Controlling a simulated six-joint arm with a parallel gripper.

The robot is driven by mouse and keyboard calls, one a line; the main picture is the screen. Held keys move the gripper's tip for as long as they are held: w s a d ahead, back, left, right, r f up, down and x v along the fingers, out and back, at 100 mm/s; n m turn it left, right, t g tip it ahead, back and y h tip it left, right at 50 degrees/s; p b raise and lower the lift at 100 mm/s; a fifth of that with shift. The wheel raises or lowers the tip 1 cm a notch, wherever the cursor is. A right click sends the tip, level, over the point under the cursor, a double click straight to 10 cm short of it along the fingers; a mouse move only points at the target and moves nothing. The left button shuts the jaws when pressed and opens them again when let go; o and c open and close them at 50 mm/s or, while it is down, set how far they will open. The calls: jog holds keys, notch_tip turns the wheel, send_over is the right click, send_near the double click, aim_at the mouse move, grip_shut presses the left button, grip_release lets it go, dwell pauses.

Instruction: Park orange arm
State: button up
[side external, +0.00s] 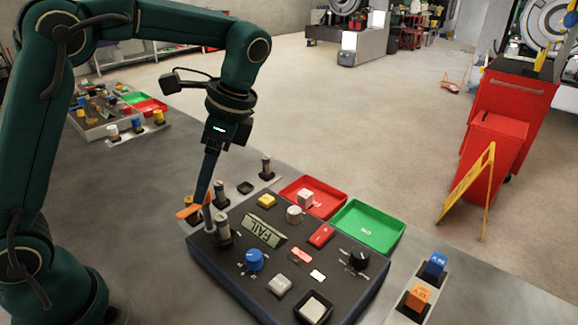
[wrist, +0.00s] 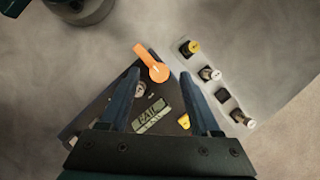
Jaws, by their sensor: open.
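The orange arm (side external: 187,211) is a flat lever at the far-left corner of the dark console (side external: 230,276). In the wrist view, the orange arm (wrist: 152,63) has a round end and a narrower tail toward the upper left. My gripper (side external: 201,198) points down close to it, and its fingers partly cover that corner in the side view. In the wrist view, my gripper (wrist: 162,78) is open, with the round end showing between and just beyond the fingertips. Contact cannot be told. The console display (side external: 262,229) reads FAIL.
Console controls include a blue knob (side external: 255,260), a black knob (side external: 359,258) and a yellow button (side external: 266,201). A grey post (side external: 222,232) stands close to my fingers. Red (side external: 327,208) and green (side external: 366,232) trays lie behind. Blue (side external: 436,264) and orange (side external: 418,297) blocks sit right.

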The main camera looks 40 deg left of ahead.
jog(key=shift+v, duration=1.9)
jog(key=s+r+n+t+h, duration=0.1)
jog(key=s+r+n+t, duration=0.15)
jog(key=s+r, duration=0.3)
jog(key=s+d+f+n+t+h, duration=0.2)
jog(key=s+d+f+n+t, duration=0.1)
jog(key=f+n+t, duration=0.3)
jog(key=shift+s+f+n, duration=0.35)
jog(key=shift+s+f, duration=0.05)
jog(key=shift+s, duration=0.4)
